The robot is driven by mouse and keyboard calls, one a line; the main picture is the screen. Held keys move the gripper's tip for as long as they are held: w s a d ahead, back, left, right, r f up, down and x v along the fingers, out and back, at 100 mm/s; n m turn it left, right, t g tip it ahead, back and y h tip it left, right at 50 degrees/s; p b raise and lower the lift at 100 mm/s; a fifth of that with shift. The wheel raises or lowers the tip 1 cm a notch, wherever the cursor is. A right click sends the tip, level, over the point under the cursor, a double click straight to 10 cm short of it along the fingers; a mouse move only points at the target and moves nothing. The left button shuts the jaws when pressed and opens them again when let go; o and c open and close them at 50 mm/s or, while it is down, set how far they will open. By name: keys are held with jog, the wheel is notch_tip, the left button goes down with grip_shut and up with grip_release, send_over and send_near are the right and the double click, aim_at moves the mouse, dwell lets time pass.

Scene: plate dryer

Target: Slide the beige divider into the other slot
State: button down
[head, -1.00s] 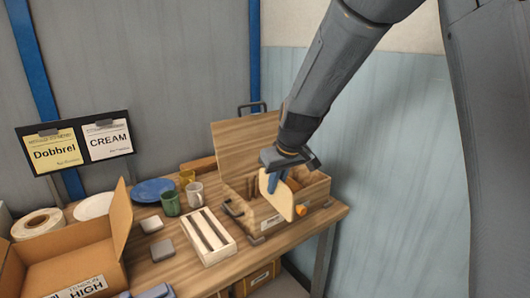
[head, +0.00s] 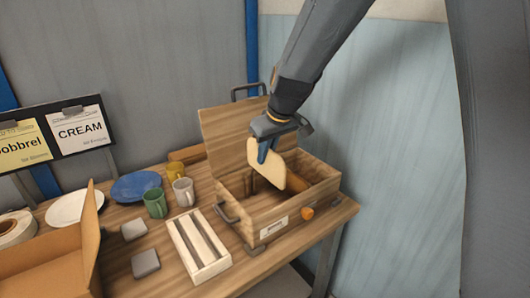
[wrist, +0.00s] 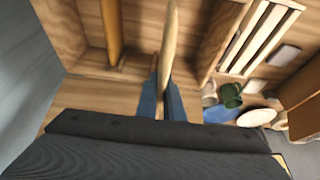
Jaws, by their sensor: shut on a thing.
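The beige divider (head: 270,168) is a thin rounded panel, held upright above the open wooden box (head: 290,222), its lower part in front of or just inside the interior. My gripper (head: 265,152) has blue fingers and is shut on the divider's upper part. In the wrist view the divider (wrist: 169,42) shows edge-on between the blue fingertips (wrist: 162,92). An orange-brown strip (wrist: 112,30) runs inside the box to its left, apart from it. The slots are hard to make out, and I cannot tell whether the divider touches any.
The box's lid (head: 232,135) stands open at the back. An orange knob (head: 307,213) is on the front wall. A white slatted tray (head: 190,238), mugs (head: 155,203), a blue plate (head: 136,186) and a cardboard carton (head: 60,255) stand to the left.

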aim_at(269, 180)
jog(key=shift+f+b, duration=4.8)
jog(key=shift+f, duration=1.7)
jog(key=c, duration=1.8)
grip_release()
jog(key=shift+b+v, duration=0.5)
jog(key=shift+v, duration=3.35)
jog(key=shift+r, duration=0.1)
